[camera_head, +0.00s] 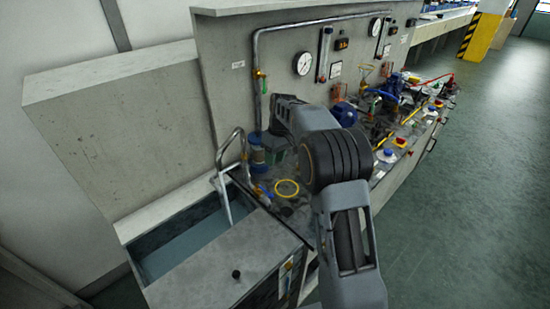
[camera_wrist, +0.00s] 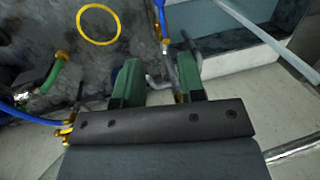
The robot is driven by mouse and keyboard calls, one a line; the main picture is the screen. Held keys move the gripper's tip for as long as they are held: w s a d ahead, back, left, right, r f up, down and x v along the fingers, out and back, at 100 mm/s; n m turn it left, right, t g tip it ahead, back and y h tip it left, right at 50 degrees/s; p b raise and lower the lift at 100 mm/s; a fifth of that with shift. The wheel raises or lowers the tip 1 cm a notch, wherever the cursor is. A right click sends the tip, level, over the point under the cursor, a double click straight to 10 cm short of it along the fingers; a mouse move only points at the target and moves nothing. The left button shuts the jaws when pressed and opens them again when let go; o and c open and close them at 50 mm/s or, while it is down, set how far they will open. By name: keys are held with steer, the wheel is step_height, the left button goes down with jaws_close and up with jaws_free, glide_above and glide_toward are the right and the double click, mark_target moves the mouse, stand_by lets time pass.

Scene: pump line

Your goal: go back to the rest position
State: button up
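My gripper (camera_head: 277,158) hangs over the left end of the pump bench, with my arm reaching in from the lower right of the head view. In the wrist view its two green fingers (camera_wrist: 159,75) stand apart, with a clear gap between them. I see nothing held; the pipework in the gap appears to lie beyond the fingers. In the head view my arm and wrist hide part of the bench and the fingertips are hard to make out.
A yellow ring (camera_head: 287,188) lies on the bench near my gripper. A bent metal pipe (camera_head: 224,185) rises beside the water tank (camera_head: 180,247) at left. Gauges (camera_head: 302,63) line the panel behind. Valves, hoses and pumps crowd the bench to the right. The green floor (camera_head: 480,200) is clear.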

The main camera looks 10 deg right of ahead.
stand_by(0.4)
steer(key=s+r+m+t+h, duration=0.1)
steer(key=s+r+m+t, duration=0.1)
steer(key=s, duration=1.1)
steer(key=s+d+r+m+t, duration=0.1)
steer(key=s+r+m+t, duration=0.2)
steer(key=s, duration=1.1)
steer(key=shift+s+m+h, duration=0.15)
steer(key=shift+m+h, duration=0.25)
steer(key=shift+m, duration=0.1)
steer(key=shift+r, duration=0.1)
